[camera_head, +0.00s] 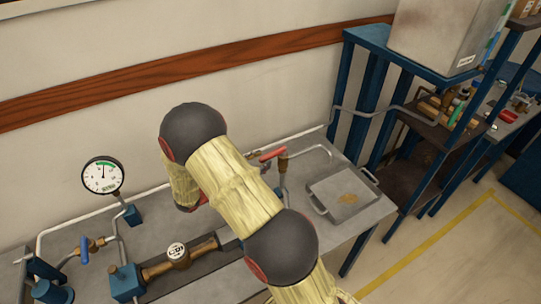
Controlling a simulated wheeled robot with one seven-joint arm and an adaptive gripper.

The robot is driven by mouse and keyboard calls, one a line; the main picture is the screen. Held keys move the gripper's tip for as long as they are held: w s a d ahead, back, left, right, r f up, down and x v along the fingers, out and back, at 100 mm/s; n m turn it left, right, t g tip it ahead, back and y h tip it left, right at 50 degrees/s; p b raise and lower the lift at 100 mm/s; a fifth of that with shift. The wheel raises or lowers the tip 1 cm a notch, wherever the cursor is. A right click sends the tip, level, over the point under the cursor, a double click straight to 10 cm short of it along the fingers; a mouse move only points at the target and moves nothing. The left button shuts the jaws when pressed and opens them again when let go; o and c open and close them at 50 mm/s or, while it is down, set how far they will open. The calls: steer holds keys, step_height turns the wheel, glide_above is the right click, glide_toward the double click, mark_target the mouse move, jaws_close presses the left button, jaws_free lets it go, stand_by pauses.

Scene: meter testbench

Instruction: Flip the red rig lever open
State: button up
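The red lever (272,155) sits on a brass valve in the pipework on the bench, just right of my arm. The lever lies roughly level and points to the left in the picture. Its left end is close to my arm in the picture; I cannot tell whether anything touches it. My arm crosses the middle of the view and bends down towards the bench on the left. My gripper does not show, so its opening and hold cannot be seen.
A round pressure gauge (103,175), a blue-handled valve (84,250) and a brass meter (178,256) stand on the left of the bench. A grey tray (345,194) lies at the right end. A blue shelf rack (358,120) stands behind it.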

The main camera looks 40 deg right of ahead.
steer(key=shift+w+a, duration=0.1)
steer(key=shift+a, duration=1.25)
steer(key=shift+c, duration=0.4)
